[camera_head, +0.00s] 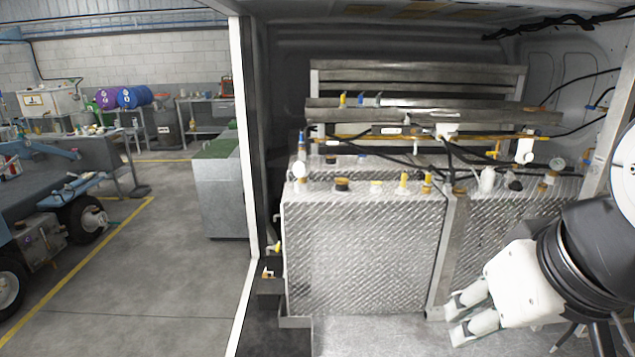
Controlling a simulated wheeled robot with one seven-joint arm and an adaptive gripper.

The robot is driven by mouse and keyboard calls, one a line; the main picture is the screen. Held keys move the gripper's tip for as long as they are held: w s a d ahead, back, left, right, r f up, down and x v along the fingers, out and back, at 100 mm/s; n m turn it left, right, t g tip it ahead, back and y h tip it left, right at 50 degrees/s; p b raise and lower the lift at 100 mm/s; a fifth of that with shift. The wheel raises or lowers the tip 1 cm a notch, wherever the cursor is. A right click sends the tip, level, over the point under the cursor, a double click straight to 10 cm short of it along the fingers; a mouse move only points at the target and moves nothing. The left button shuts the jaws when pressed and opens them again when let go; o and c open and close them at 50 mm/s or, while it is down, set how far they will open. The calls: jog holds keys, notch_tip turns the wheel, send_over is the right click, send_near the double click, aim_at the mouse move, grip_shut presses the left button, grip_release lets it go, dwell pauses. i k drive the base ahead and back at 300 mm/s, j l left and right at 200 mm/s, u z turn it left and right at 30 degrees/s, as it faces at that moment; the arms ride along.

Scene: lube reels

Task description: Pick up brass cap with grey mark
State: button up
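Several small caps and fittings sit on top of the diamond-plate tanks. On the front left tank (365,250) there is a dark-topped cap with a brass-coloured base (342,184) and a low yellowish cap (376,186). A small brass-coloured fitting (543,187) stands on the right tank (515,235). All are too small to tell which one bears a grey mark. My gripper (453,321) is at the lower right, in front of the right tank and below the tank tops. Its two pale fingers are apart, with nothing visible between them.
A metal post (448,255) stands between the tanks. A white door frame (243,180) bounds the left. Open workshop floor (170,270) lies beyond it.

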aim_at(458, 188)
jog(key=i+l, duration=0.15)
jog(key=i, duration=0.7)
jog(key=i+l, duration=0.15)
jog(key=i, duration=0.75)
jog(key=i+l, duration=0.15)
jog(key=l, duration=0.2)
jog(key=i+l, duration=0.2)
jog(key=l, duration=0.15)
jog(key=i+l, duration=0.15)
jog(key=l, duration=0.2)
jog(key=i+l, duration=0.35)
jog(key=l, duration=0.3)
jog(key=i+l, duration=0.1)
jog(key=l, duration=0.25)
jog(key=i+l, duration=0.1)
jog(key=l, duration=0.25)
jog(key=i+l, duration=0.1)
jog(key=l, duration=0.2)
jog(key=i+l, duration=0.1)
jog(key=l, duration=0.25)
